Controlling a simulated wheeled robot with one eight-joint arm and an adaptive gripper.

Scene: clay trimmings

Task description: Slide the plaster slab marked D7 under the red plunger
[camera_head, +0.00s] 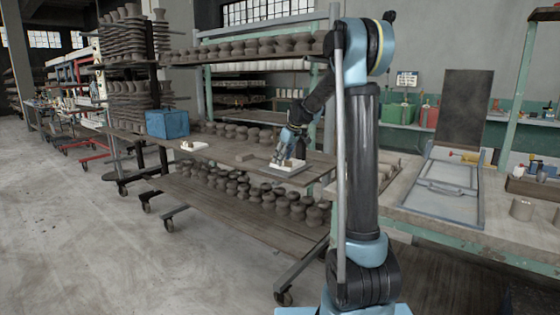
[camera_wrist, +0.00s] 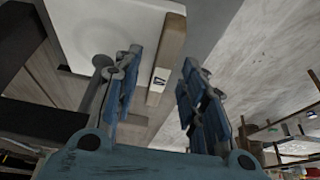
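A white slab (camera_head: 287,170) lies on the wooden cart shelf in the head view, with a small tan block on it. My gripper (camera_head: 289,158) points down right over it. In the wrist view a white surface (camera_wrist: 95,22) fills the upper left. A tan block (camera_wrist: 172,42) with a small white label is seen between the fingers of my gripper (camera_wrist: 162,62). The fingers stand apart; contact with the block cannot be told. A second white slab (camera_head: 194,147) lies farther left. I cannot make out a red plunger.
A blue box (camera_head: 167,124) stands at the shelf's far left end. Rows of clay pots (camera_head: 262,192) fill the shelf below. Concrete floor (camera_head: 70,230) is open at left.

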